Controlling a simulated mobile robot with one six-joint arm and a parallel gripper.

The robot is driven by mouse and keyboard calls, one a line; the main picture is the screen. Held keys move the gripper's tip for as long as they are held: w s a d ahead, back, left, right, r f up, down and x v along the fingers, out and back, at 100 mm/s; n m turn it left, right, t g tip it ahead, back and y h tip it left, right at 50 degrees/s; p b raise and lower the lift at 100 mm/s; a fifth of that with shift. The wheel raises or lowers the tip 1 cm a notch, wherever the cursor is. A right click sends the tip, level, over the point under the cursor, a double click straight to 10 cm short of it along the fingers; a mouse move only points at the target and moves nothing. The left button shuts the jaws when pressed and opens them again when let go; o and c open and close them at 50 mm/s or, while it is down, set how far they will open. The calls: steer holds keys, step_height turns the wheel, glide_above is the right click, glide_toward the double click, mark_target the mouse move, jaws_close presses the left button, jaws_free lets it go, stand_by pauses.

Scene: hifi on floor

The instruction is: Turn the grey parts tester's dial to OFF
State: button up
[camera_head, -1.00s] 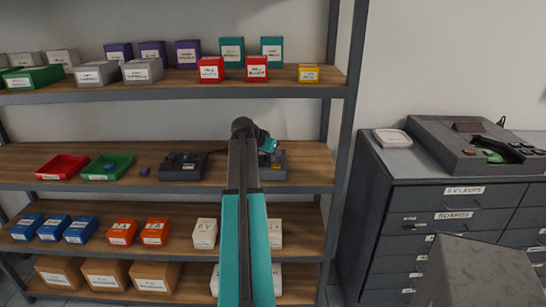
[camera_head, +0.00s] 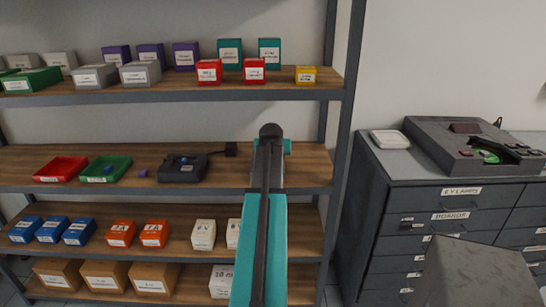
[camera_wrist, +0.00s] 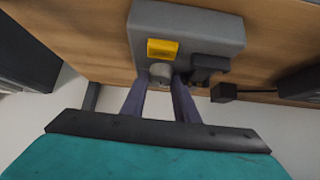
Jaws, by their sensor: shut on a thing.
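The grey parts tester (camera_wrist: 188,25) shows in the wrist view as a light grey box on the wooden shelf, with a yellow label (camera_wrist: 162,49) and a black fitting (camera_wrist: 208,66) on it. Its round grey dial (camera_wrist: 160,71) sits beside the yellow label. My gripper (camera_wrist: 161,82) is shut on the dial, one finger on each side. The dial's pointer and any OFF mark are too small to read. In the head view my arm hides the tester and the dial.
A dark device (camera_head: 182,168) and a small black block (camera_head: 231,149) stand on the same shelf, left of my arm. The black block with its cable also shows in the wrist view (camera_wrist: 224,93). Green (camera_head: 106,169) and red (camera_head: 61,169) trays lie further left. A drawer cabinet (camera_head: 440,210) stands right.

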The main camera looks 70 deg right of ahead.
steer(key=shift+s+n, duration=0.1)
steer(key=shift+n, duration=0.2)
steer(key=o, duration=0.8)
steer(key=shift+p+v, duration=0.5)
steer(key=shift+v, duration=0.35)
steer(key=shift+s+p+v, duration=0.2)
steer(key=shift+p+v, duration=1.3)
steer(key=shift+v, duration=1.65)
steer(key=shift+w, duration=0.1)
